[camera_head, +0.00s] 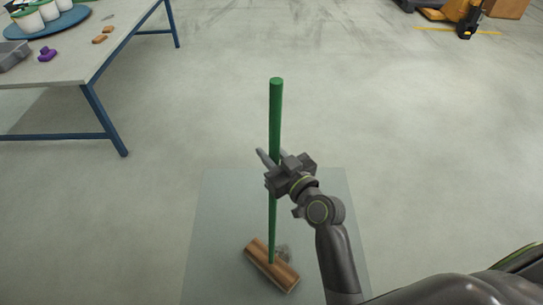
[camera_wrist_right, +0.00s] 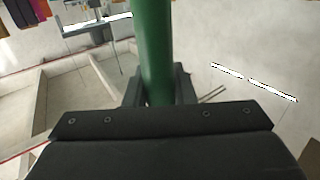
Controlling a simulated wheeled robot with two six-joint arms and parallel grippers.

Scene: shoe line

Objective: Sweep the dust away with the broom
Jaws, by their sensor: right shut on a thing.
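The broom has a green handle (camera_head: 275,110) that stands nearly upright and a brown wooden head (camera_head: 271,267) resting low over a grey-blue floor patch (camera_head: 215,215). My right gripper (camera_head: 272,172) is shut on the handle around its middle. In the right wrist view the green handle (camera_wrist_right: 153,50) rises between the fingers of my right gripper (camera_wrist_right: 158,95). A small greyish patch (camera_head: 284,252), perhaps dust, shows just behind the broom head; part of it is hidden by the handle and head. My left gripper is not in view.
A table (camera_head: 95,62) with blue legs stands at the upper left, holding a round blue tray (camera_head: 45,28) with white containers, a grey bin (camera_head: 14,54) and small purple and orange items. The floor between is clear.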

